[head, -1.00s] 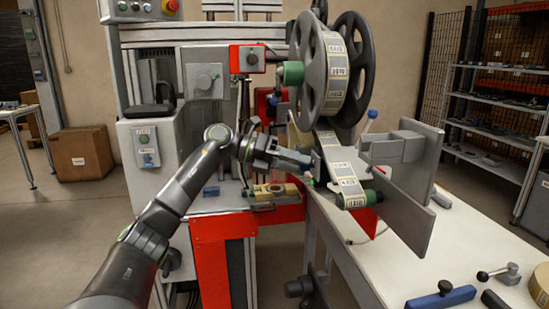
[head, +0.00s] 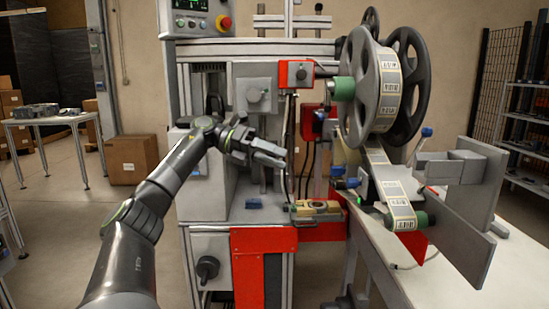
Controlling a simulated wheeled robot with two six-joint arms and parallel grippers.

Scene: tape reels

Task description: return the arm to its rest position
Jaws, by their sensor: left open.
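My left arm (head: 150,205) comes in from the lower left and bends at a raised elbow. My left gripper (head: 283,158) is open and empty, in front of the machine's grey body and left of the tape reels. It touches nothing that I can see. A large reel (head: 359,90) and a second reel (head: 412,85) stand upright on the machine. A labelled tape (head: 398,195) runs down from them over a green roller (head: 405,219). My right gripper is not in view.
The grey machine (head: 215,90) with red panels (head: 262,250) fills the middle. A small blue block (head: 255,203) and a tan fixture (head: 318,208) lie on its ledge. A white table (head: 520,265) is at right. A cardboard box (head: 132,158) stands behind the arm. Floor is free at left.

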